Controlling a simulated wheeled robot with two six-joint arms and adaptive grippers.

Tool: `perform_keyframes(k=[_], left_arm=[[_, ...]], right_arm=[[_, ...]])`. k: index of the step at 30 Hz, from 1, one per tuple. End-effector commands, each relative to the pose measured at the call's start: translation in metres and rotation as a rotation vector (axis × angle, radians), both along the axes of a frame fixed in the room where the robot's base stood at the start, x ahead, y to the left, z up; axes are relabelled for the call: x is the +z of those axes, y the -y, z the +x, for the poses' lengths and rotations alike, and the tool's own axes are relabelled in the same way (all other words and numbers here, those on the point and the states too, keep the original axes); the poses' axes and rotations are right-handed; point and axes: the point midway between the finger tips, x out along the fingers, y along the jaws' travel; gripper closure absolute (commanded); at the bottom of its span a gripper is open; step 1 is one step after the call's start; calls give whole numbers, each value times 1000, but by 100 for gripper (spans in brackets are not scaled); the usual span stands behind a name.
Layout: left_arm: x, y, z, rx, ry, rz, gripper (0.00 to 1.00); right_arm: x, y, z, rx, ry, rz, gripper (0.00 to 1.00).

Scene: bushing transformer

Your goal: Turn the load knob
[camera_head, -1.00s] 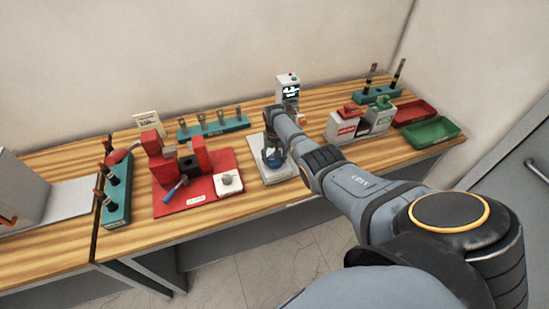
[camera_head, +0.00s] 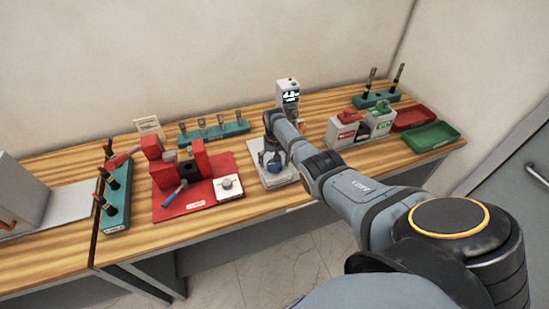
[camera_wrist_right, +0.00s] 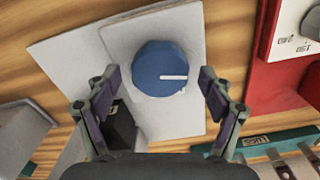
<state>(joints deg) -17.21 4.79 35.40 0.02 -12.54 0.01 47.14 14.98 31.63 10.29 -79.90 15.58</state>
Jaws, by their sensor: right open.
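The blue round knob (camera_wrist_right: 160,68) with a white pointer line sits on a light grey panel (camera_wrist_right: 118,28). In the right wrist view the pointer points right. In the head view the knob (camera_head: 275,168) shows under my right gripper (camera_head: 271,160), on the grey base (camera_head: 289,181). My right gripper (camera_wrist_right: 160,88) is open. Its two fingers stand to the left and right of the knob, with a gap on each side. Whether the fingertips are at the knob's height is hard to tell. My left gripper is out of view.
A red fixture (camera_head: 196,208) with a white dial plate (camera_head: 228,187) stands left of the knob. A display unit (camera_head: 288,96) stands behind. Grey bins (camera_head: 344,133) and red (camera_head: 413,117) and green (camera_head: 432,136) trays are to the right. Teal racks stand at the back and left.

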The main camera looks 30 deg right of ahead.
Motion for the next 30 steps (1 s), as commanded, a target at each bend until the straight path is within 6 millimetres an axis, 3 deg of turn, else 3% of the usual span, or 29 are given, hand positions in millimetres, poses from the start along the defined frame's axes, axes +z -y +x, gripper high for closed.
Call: perform_keyframes(k=[5,12,16,21,30], left_arm=[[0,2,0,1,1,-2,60],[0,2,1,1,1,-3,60],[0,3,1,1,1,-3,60],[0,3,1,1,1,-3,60],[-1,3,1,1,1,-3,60]], right_arm=[[22,1,0,0,4,-2,19],[84,1,1,0,6,-2,19],[106,1,1,-1,4,-2,19],[117,1,0,-1,2,-1,19],[118,0,0,1,1,0,19]])
